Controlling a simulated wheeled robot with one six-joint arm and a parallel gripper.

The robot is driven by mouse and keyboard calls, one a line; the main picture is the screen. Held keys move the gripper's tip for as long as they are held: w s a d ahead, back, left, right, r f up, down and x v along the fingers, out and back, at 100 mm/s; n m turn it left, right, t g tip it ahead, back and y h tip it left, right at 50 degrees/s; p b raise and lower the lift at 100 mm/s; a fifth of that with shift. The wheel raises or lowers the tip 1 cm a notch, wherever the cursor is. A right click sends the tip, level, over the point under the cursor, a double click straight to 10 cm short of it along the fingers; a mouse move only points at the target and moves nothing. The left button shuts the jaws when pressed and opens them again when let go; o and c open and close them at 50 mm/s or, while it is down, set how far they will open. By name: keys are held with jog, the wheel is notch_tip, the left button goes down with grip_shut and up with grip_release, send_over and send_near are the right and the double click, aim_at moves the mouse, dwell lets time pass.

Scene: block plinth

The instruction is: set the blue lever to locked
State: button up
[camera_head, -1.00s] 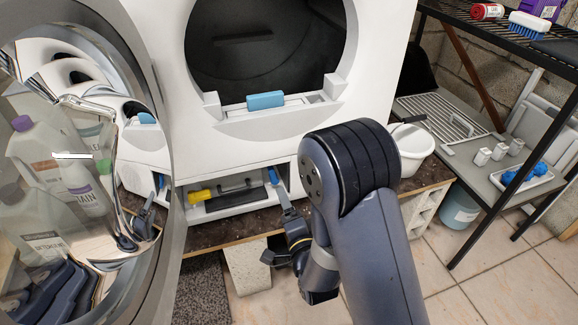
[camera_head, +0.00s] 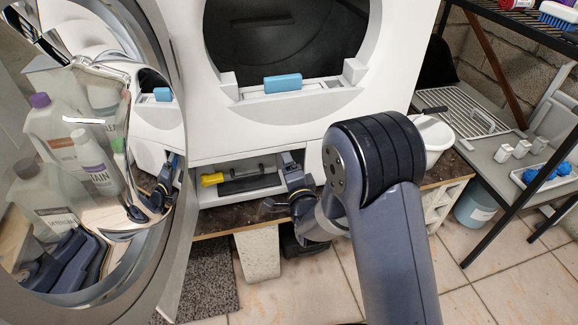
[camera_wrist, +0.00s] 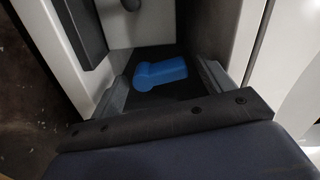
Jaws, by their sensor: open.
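The blue lever (camera_wrist: 160,74) sits in a dark recess in the wrist view, a short bent handle with a rounded left end. In the head view my gripper covers it. My gripper (camera_head: 289,160) is at the right end of the low opening in the white machine (camera_head: 316,130), with its tips inside. In the wrist view my gripper (camera_wrist: 163,80) is open, one finger left of the lever and one right. The lever lies between or just beyond the fingertips; I cannot tell whether either finger touches it.
A black panel with a handle (camera_head: 248,184) and a yellow knob (camera_head: 212,179) sit left of my gripper in the opening. The recess walls are close on both sides. The round mirrored door (camera_head: 160,265) stands open at left. A light blue latch (camera_head: 283,83) is above.

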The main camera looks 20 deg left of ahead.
jog(key=shift+c, duration=0.3)
jog(key=c, duration=0.9)
jog(key=shift+n, duration=0.3)
jog(key=n, duration=0.3)
jog(key=shift+s+a+f, duration=0.15)
jog(key=shift+s+a, duration=0.05)
jog(key=shift+a, duration=0.1)
jog(key=n, duration=0.4)
jog(key=shift+s+a+f, duration=0.1)
jog(key=shift+a+f, duration=0.1)
jog(key=n, duration=0.3)
jog(key=shift+s+a+f+n, duration=0.1)
jog(key=shift+f+n, duration=0.2)
jog(key=shift+a+f+n, duration=0.1)
jog(key=shift+f+n, duration=0.05)
jog(key=shift+n, duration=0.75)
jog(key=shift+f+n, duration=0.1)
jog(key=shift+n, duration=0.8)
